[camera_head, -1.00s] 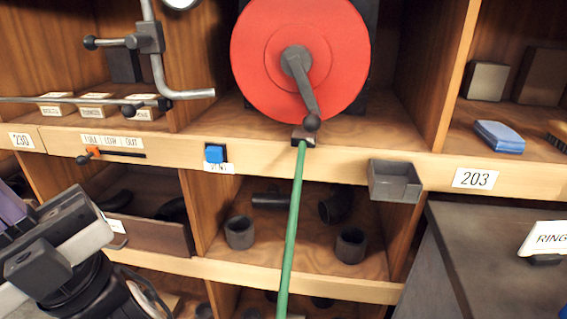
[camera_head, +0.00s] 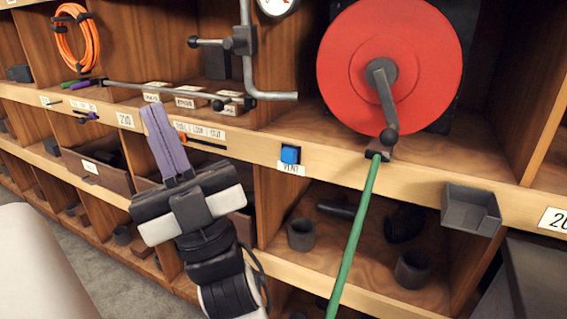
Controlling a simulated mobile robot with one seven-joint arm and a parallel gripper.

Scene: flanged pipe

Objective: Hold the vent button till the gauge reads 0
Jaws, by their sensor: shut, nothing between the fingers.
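The blue vent button (camera_head: 290,154) sits on the front edge of the wooden shelf, with a label reading VENT (camera_head: 291,169) just below it. A gauge (camera_head: 278,4) at the top is cut off by the picture edge, and its reading cannot be made out. My gripper (camera_head: 158,112) is shut and empty, its purple fingers pointing up in front of the shelf edge. It is to the left of the button and apart from it in the picture.
A large red reel (camera_head: 388,60) with a crank stands right of the button, and a green hose (camera_head: 355,235) hangs below it. A grey bent pipe (camera_head: 250,60) rises behind. A slider with an orange knob (camera_head: 181,136) lies near my fingers. A grey tray (camera_head: 470,208) juts out at right.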

